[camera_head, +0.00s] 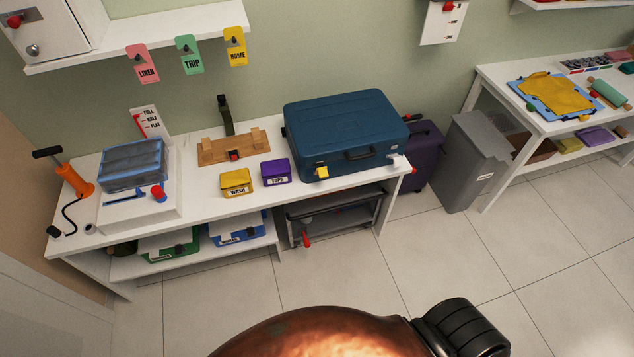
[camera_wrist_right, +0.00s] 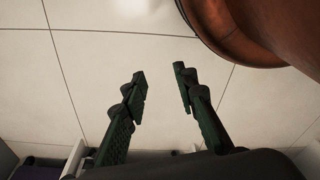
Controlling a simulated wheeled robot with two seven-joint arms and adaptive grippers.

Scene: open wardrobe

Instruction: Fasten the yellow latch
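A closed blue suitcase (camera_head: 346,131) lies flat on the white bench. The yellow latch (camera_head: 322,172) is on its front face at the left, below the lid edge. A whitish latch (camera_head: 396,160) sits at the right of the front face, with a dark handle (camera_head: 358,153) between them. I cannot tell from this distance whether the yellow latch is fastened. My right gripper (camera_wrist_right: 160,77) shows in the right wrist view with its fingers apart, empty, over the tiled floor. Neither gripper shows in the head view.
A yellow box (camera_head: 236,183) and a purple box (camera_head: 276,171) stand left of the suitcase on the bench (camera_head: 205,209). A wooden block with a strap (camera_head: 232,147) is behind them. A purple suitcase (camera_head: 425,150) and grey bin (camera_head: 470,165) stand right. The floor in front is clear.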

